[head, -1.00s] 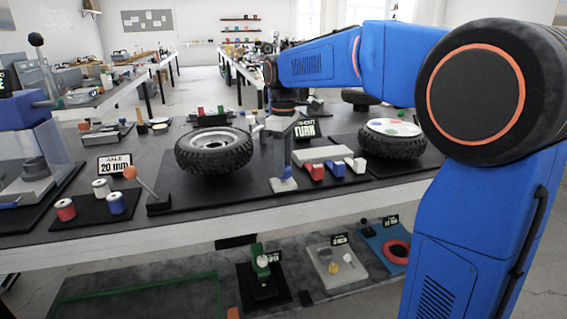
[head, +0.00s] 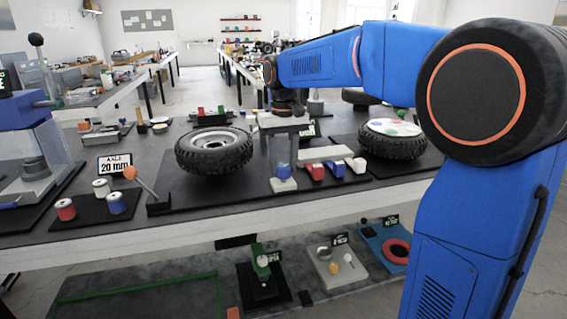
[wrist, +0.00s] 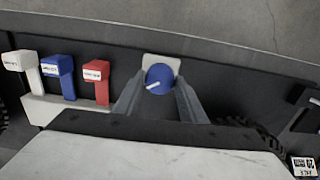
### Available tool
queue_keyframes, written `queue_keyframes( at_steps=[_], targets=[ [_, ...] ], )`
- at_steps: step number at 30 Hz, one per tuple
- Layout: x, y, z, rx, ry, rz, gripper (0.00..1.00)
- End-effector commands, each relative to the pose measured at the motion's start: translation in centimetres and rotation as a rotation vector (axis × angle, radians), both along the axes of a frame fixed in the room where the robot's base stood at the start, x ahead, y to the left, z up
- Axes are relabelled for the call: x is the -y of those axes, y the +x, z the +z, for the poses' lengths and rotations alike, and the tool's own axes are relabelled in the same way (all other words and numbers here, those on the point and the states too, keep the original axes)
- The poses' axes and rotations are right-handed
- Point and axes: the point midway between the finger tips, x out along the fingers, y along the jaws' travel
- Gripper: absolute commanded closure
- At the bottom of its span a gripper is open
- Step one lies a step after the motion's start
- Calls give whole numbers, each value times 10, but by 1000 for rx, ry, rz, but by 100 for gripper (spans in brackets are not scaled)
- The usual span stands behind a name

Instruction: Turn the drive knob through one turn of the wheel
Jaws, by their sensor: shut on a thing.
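The drive knob (wrist: 158,79) is round and blue with a white pointer line. The line points to the lower left in the wrist view. The knob also shows in the head view (head: 283,171), on a small pale block (head: 283,185) at the bench's front. My gripper (wrist: 159,90) is over it with one finger on each side, shut on the knob; it shows from the side in the head view (head: 283,158). A black tyre wheel (head: 213,151) lies left of my gripper. Another wheel (head: 392,138), topped by a pale disc with coloured patches, lies to the right.
White, blue and red levers (head: 337,169) stand close right of the knob. A lever with an orange ball (head: 130,173) and several small cans (head: 101,189) are at the left. A sign behind my gripper is mostly hidden.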

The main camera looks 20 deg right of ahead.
Motion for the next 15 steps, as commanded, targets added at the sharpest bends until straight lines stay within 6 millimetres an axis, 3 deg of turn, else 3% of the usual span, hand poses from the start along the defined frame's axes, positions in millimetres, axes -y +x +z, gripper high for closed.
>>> queue_keyframes(
  at_steps=[15],
  targets=[
    [0,0,1,2,0,-490,85]
  ],
)
